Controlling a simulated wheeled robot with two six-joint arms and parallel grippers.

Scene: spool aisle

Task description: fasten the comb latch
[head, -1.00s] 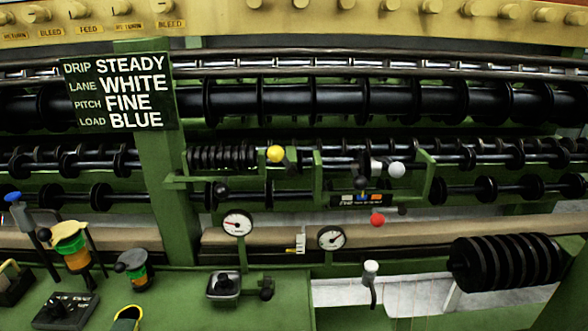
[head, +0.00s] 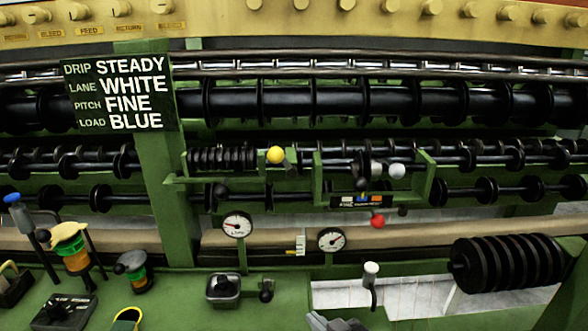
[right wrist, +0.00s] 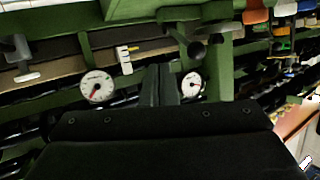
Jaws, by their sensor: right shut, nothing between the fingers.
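I cannot tell for certain which part is the comb latch. A white-capped lever (head: 371,274) stands upright by the pale opening below. My right gripper (head: 335,321) just shows at the bottom edge of the head view, below and left of that lever. My left gripper is not in view.
The left dial (head: 237,224) and right dial (head: 331,239) stand on the green rail. Yellow (head: 276,154), white (head: 397,171) and red (head: 378,221) knobs project above. Black stacked discs (head: 508,263) are at the right. A sign (head: 120,92) hangs at the left.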

